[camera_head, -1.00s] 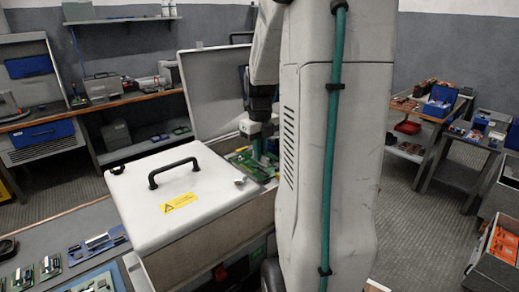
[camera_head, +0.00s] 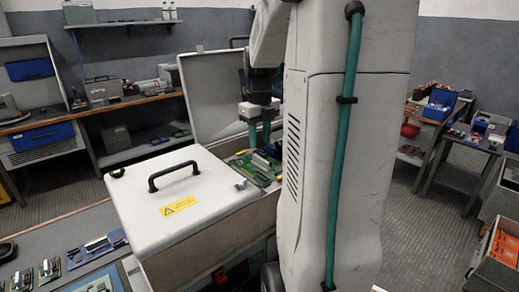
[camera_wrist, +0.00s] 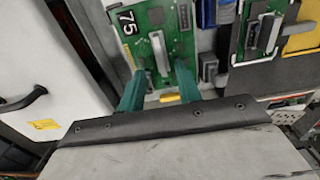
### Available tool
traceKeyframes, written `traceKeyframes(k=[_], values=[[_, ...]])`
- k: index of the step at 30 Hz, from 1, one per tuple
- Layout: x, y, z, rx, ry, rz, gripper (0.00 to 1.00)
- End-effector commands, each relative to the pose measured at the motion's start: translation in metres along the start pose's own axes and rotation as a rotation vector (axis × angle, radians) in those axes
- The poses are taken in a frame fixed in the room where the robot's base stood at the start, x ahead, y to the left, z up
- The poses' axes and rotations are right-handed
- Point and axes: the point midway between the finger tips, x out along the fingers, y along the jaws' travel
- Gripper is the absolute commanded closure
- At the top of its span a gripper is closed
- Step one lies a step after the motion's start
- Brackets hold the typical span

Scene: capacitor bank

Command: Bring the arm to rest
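My gripper (camera_head: 260,142) is above the open bay of the white cabinet (camera_head: 150,225). Its two green fingers stand apart with nothing between them. In the wrist view, the gripper (camera_wrist: 160,78) is also open. A green circuit board (camera_wrist: 153,22) marked 75, with a pale handle bar, lies beyond the fingertips. Green boards (camera_head: 262,168) show in the bay below the fingers in the head view. My large arm link hides the right part of the cabinet.
The cabinet's closed lid has a black handle (camera_head: 173,176); an open lid panel (camera_head: 212,95) stands upright behind the bay. A bench (camera_head: 125,100) with equipment is at the back left. Another table (camera_head: 468,137) and bins are at the right. Floor shows between.

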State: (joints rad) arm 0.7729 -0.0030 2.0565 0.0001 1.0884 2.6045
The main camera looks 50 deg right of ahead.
Motion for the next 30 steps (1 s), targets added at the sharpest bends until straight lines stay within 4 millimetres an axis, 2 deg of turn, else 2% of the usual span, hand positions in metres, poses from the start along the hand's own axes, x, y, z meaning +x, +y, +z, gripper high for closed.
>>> traceKeyframes(k=[4,13,17,20,23,27,30], values=[[-0.016,0.0,0.0,0.0,-0.002,-0.001,0.66],[-0.02,0.001,0.0,-0.005,0.0,0.0,0.66],[-0.025,0.018,-0.002,-0.129,-0.006,-0.004,0.66],[-0.032,0.05,-0.009,-0.38,-0.014,-0.011,0.66],[-0.04,0.091,-0.023,-0.736,-0.023,-0.022,0.66],[-0.045,0.145,-0.051,-1.266,-0.032,-0.04,0.66],[-0.046,0.178,-0.075,-1.643,-0.037,-0.058,0.66]])
